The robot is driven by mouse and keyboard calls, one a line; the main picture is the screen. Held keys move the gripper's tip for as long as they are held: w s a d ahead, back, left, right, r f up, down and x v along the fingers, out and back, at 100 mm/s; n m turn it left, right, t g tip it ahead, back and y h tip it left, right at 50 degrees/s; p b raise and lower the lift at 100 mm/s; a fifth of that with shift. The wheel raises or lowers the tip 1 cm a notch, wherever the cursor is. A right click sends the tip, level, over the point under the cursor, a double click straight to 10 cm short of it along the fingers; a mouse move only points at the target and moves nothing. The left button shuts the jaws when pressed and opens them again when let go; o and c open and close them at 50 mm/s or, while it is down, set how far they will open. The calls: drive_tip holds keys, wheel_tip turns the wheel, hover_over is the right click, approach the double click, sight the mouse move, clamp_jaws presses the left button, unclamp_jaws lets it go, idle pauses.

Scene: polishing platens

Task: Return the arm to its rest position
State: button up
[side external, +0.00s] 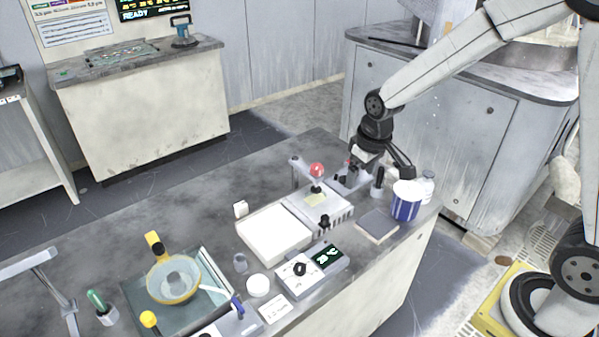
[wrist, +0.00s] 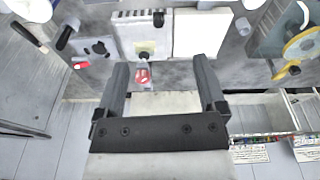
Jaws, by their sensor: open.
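My gripper (side external: 376,160) hangs from the end of my arm above the far right part of the bench, in the side external view. In the wrist view my gripper (wrist: 162,72) has its two dark fingers wide apart, with nothing held between them. A red ball-topped lever (side external: 317,170) stands on a pale block to the left of my gripper in the side view. The red ball (wrist: 143,76) shows between the fingers in the wrist picture, but the side view shows it apart from them. The fingertips are partly hard to make out in the side view.
A blue and white tub (side external: 406,207) stands close below and right of my gripper. A white tray (side external: 272,236), a dial unit with green display (side external: 328,256) and a yellow-rimmed bowl (side external: 173,280) occupy the bench. A grey cabinet (side external: 440,120) stands behind.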

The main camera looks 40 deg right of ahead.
drive_tip(key=s+a+f+m, duration=0.1)
drive_tip(key=s, duration=1.1)
drive_tip(key=shift+a+t, duration=0.15)
drive_tip(key=shift+t, duration=0.15)
drive_tip(key=shift+s+f, duration=0.1)
